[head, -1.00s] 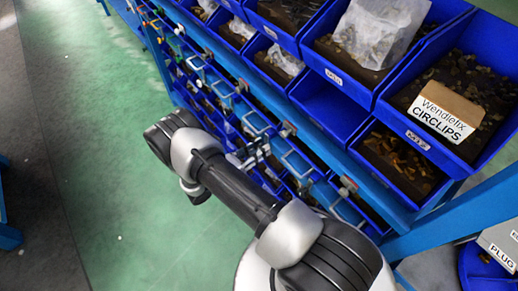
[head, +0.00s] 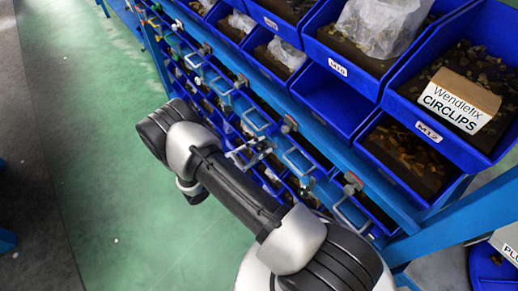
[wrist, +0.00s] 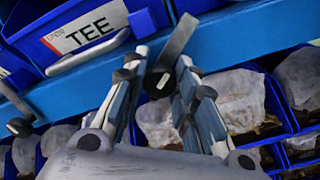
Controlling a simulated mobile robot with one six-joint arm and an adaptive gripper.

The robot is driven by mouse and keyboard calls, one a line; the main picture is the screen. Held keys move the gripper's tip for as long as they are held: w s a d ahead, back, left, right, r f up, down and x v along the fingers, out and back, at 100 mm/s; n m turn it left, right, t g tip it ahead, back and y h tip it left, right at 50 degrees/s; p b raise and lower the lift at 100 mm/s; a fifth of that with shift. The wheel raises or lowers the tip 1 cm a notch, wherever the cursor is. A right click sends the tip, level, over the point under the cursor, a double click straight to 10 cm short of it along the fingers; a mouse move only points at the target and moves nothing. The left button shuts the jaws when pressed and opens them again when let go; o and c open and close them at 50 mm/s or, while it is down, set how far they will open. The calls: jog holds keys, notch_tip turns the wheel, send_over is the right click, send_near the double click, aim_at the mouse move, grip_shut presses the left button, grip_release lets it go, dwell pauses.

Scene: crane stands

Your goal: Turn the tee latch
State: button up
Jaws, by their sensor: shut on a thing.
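In the wrist view, the tee latch (wrist: 175,52) is a flat grey lever with a dark, round-faced end. It slants between the two fingers of my gripper (wrist: 163,72), and my gripper is shut on it. A blue bin front with a white TEE label (wrist: 92,27) and a grey bar handle (wrist: 88,53) is at upper left, beside the latch. In the head view, my gripper (head: 250,152) is small at the rack's front among the bin handles. There the lever cannot be made out.
A blue rail (wrist: 238,45) runs behind the fingers. Bins with bagged parts (wrist: 235,100) lie below it. In the head view, open bins rise at right, one holding a Circlips box (head: 458,100). Green floor (head: 90,150) is clear at left.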

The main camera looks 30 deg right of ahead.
jog(key=m+b, duration=0.1)
jog(key=m, duration=0.3)
jog(key=shift+f+b, duration=0.1)
jog(key=shift+b, duration=0.3)
jog(key=shift+m+b, duration=0.65)
jog(key=shift+m, duration=1.25)
jog(key=o, duration=1.1)
jog(key=a, duration=0.4)
jog(key=s+a, duration=0.1)
jog(key=a, duration=0.3)
jog(key=s+a, duration=0.1)
jog(key=a, duration=0.3)
jog(key=shift+s, duration=0.2)
